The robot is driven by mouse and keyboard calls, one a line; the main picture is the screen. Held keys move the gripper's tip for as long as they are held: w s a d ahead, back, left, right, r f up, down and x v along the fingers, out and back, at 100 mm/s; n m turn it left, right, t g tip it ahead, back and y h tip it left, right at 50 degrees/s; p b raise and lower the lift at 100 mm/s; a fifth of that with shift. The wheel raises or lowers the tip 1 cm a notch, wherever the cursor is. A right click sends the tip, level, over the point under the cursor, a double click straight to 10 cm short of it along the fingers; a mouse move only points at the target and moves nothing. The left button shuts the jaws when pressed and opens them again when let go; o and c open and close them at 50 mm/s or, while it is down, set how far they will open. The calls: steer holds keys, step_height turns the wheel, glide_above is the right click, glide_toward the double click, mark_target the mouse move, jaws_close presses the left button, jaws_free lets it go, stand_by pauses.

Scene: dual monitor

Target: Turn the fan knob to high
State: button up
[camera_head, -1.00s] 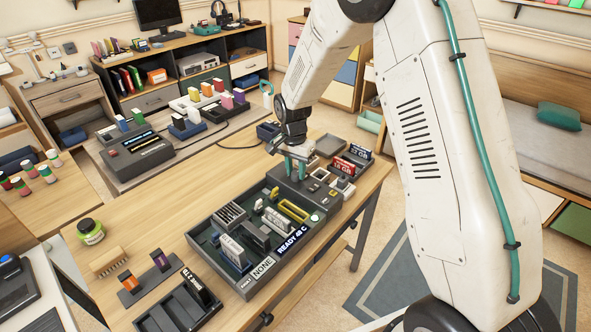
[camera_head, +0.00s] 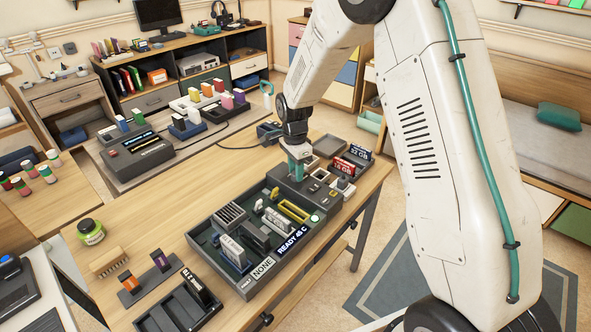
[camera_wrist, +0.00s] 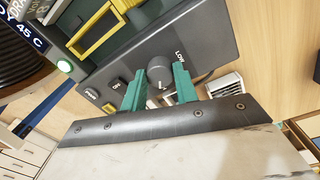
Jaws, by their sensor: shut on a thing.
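The fan knob (camera_wrist: 158,68) is a round dark grey dial on the dark control panel (camera_wrist: 205,35), with a pale mark on the side toward my gripper. The word LOW shows on the panel to its right. My gripper (camera_wrist: 159,80) has its teal fingers on either side of the knob and is shut on it. In the head view my gripper (camera_head: 297,172) points down over the far end of the panel, and hides the knob there. Any HIGH label is not visible.
The device tray (camera_head: 215,262) holds upright modules and a yellow frame (camera_head: 293,211). Small buttons and a lit green button (camera_wrist: 65,67) sit near the knob. Red-labelled blocks (camera_head: 347,166) stand right of my gripper.

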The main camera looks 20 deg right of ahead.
steer(key=o, duration=1)
steer(key=shift+c, duration=0.2)
steer(key=r, duration=0.8)
steer(key=shift+w, duration=0.2)
